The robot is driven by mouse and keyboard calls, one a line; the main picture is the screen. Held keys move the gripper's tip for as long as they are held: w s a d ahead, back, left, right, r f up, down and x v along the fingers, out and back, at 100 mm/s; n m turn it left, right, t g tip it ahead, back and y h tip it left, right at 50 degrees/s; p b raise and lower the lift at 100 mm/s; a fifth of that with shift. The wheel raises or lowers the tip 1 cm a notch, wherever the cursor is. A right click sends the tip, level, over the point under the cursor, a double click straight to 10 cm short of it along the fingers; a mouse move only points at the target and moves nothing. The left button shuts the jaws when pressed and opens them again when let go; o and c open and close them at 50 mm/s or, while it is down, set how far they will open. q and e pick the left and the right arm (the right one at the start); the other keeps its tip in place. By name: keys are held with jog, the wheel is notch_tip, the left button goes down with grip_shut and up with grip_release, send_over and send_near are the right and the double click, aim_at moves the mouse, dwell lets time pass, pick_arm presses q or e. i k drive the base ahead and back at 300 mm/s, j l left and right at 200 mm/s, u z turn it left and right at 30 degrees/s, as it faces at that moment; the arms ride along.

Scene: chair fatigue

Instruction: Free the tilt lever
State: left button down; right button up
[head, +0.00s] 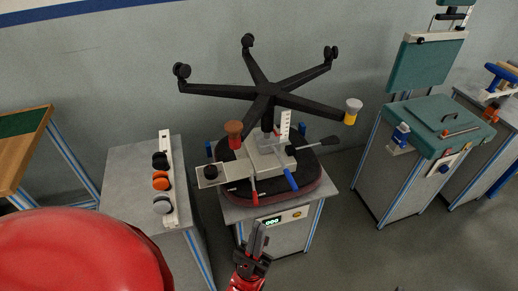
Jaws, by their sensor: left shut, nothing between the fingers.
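An upside-down chair base (268,88) with black legs stands over a dark round seat (313,188) on a grey test stand. A pale metal mechanism (266,163) sits between them. Several levers stick out of it: a black paddle lever (318,144) to the right, a blue-handled one (291,180) and a red-handled one (254,198) towards me. I cannot tell which is the tilt lever. My left gripper (258,236) is in front of the stand, below the red handle in the picture. Its fingers are together and empty. My right gripper is out of view.
A grey cabinet (125,185) at left carries a rail with black, orange and grey casters. A green-topped bench (420,112) with tools stands at right. A lit display (271,221) is on the stand's front. Floor is clear between stand and bench.

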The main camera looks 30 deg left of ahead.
aim_at(255, 200)
jog(key=u, duration=0.9)
